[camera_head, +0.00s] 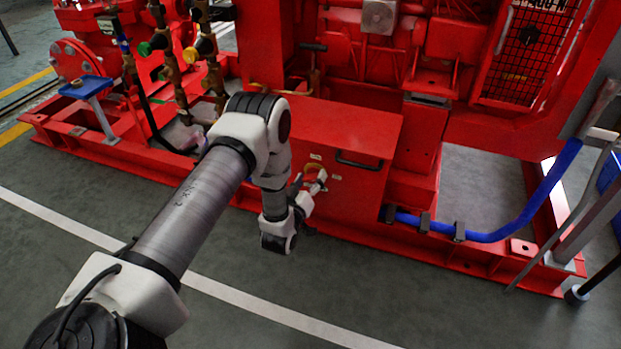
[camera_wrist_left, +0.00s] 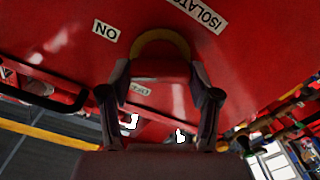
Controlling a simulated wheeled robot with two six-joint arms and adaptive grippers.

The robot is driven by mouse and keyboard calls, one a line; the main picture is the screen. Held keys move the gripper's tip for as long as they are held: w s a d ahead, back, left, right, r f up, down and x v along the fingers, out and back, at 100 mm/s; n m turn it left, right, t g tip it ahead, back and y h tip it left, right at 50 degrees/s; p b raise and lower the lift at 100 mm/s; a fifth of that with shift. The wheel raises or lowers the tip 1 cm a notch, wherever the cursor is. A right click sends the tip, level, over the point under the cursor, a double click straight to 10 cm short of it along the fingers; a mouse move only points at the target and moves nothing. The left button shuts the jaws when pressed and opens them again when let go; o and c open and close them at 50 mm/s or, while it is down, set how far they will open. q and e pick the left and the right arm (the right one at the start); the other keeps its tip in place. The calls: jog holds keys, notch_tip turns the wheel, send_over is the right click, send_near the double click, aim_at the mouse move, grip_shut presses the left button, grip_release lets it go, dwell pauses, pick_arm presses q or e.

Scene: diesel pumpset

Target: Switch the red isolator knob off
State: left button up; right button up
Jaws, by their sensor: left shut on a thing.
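The red isolator knob (camera_wrist_left: 160,70) sits on the front of a red box (camera_head: 345,145), with a yellow ring (camera_wrist_left: 160,42) around its base. My left gripper (camera_wrist_left: 160,80) reaches the knob, one finger on each side, and is shut on it. In the head view the left gripper (camera_head: 314,182) is at the box's front face, and its fingers largely hide the knob. In the wrist view an ON label (camera_wrist_left: 105,30) is at upper left, an ISOLATOR label (camera_wrist_left: 195,12) at top right, and an OFF label (camera_wrist_left: 139,89) shows between the fingers. The knob's pointing direction is unclear. My right gripper is not in view.
A black handle (camera_head: 360,162) is on the box right of the gripper. A blue hose (camera_head: 530,205) runs low at the right. The red base frame (camera_head: 375,235) crosses below the box. A small blue-topped stand (camera_head: 87,87) is at far left. The grey floor in front is clear.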

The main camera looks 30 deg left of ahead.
pick_arm(q)
jog(key=n, duration=0.5)
jog(key=shift+a+n, duration=0.1)
jog(key=shift+n, duration=0.2)
jog(key=n, duration=0.6)
jog(key=shift+f+b, duration=0.15)
jog(key=shift+b, duration=0.15)
jog(key=shift+n, duration=0.3)
jog(key=o, duration=1.1)
jog(key=shift+o, duration=0.2)
jog(key=shift+s, duration=0.1)
jog(key=v, duration=0.7)
